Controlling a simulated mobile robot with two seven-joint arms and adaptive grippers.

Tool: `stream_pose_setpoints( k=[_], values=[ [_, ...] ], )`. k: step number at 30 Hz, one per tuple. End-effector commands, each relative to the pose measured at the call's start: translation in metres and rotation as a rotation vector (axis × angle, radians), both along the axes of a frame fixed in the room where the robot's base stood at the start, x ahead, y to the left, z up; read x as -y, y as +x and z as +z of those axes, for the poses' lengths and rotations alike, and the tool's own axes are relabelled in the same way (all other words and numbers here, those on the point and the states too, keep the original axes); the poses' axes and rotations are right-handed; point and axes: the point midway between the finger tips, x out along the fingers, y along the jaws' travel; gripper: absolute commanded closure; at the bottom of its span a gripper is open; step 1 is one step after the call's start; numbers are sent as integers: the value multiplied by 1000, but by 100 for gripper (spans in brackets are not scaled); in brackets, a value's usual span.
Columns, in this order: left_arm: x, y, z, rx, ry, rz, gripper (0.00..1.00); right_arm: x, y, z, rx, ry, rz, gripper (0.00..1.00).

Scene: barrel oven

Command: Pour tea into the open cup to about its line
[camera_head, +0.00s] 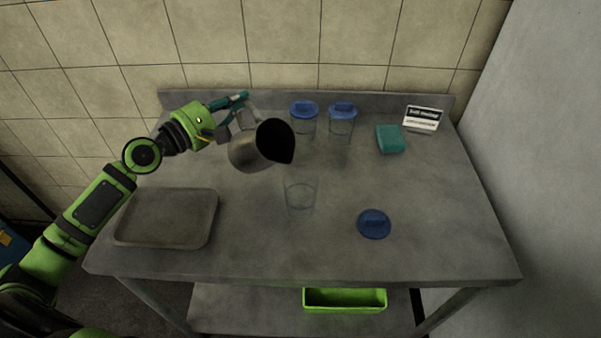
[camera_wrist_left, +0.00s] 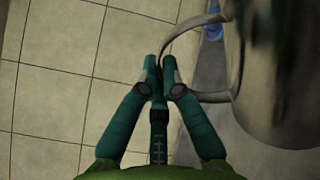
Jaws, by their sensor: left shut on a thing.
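My left gripper (camera_head: 240,108) is shut on the handle of a grey metal pitcher (camera_head: 248,154). The left wrist view also shows the fingers (camera_wrist_left: 162,72) closed at the handle, with the pitcher body (camera_wrist_left: 285,85) at the right. The pitcher is held above the table and tilted, with its dark mouth and spout towards the right. The clear open cup (camera_head: 300,194) stands upright on the table, just below and in front of the spout. No tea stream shows, and I cannot tell any level or line in the cup. My right gripper is not in view.
Two clear cups with blue lids (camera_head: 304,122) (camera_head: 342,122) stand at the back. A loose blue lid (camera_head: 374,224) lies right of the open cup. A tray (camera_head: 168,218) is at the left, a teal sponge (camera_head: 390,139) and a sign (camera_head: 423,118) at the back right. A green bin (camera_head: 345,299) is below.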

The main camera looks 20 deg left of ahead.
Motion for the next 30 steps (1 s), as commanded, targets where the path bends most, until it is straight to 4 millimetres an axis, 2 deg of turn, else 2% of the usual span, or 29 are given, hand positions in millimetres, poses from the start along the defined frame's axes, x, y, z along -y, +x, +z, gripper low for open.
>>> stream_pose_setpoints(
  k=[1,11,21,30],
  values=[
    [3,-2,11,17,28,-1,100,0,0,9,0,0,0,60],
    [20,-10,38,114,212,1,100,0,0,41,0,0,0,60],
    [30,-15,47,164,308,4,100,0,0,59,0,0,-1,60],
    [35,-18,51,187,352,4,100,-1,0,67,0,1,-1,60]
  ],
)
